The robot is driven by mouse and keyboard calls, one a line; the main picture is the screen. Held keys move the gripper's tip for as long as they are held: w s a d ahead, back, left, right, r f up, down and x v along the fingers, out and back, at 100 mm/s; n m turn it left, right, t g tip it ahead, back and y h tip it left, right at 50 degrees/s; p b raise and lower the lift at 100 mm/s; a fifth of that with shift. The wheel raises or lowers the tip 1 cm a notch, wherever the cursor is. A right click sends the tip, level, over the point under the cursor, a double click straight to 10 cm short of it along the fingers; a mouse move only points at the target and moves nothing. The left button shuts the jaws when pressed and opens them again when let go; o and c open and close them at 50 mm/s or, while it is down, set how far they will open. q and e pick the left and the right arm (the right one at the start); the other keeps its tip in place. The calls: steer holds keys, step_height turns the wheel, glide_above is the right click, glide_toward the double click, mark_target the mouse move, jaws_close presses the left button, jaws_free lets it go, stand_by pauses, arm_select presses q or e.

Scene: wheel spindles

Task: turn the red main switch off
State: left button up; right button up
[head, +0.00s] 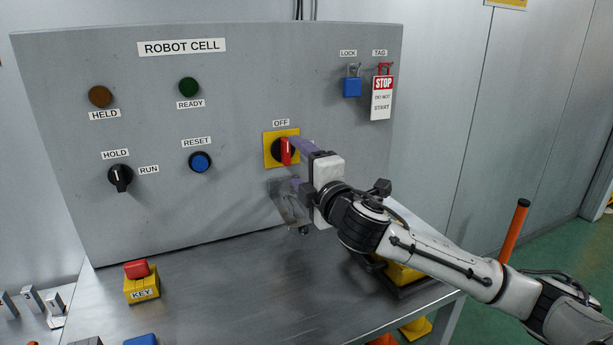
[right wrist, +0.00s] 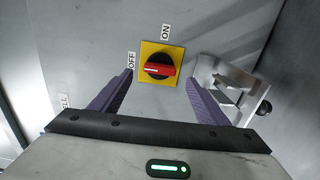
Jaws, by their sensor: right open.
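The main switch (head: 276,152) has a yellow plate, a black round base and a red handle (head: 286,153). In the right wrist view the red handle (right wrist: 160,71) lies crosswise, its white-marked end toward the OFF label (right wrist: 131,60); the ON label (right wrist: 166,32) is above the plate. In the head view the handle stands about upright under OFF. My right gripper (head: 293,163) is open before the switch, its purple fingers (right wrist: 159,78) apart on either side of the handle. They do not visibly grip it. My left gripper is out of view.
A blue padlock (head: 352,86) and a STOP tag (head: 382,98) hang at upper right. A yellow KEY box (head: 142,287) stands on the bench (head: 220,290). Knobs and lamps fill the panel's left.

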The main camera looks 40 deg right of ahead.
steer(key=shift+b+v, duration=0.3)
steer(key=shift+v, duration=1.95)
steer(key=shift+f, duration=0.1)
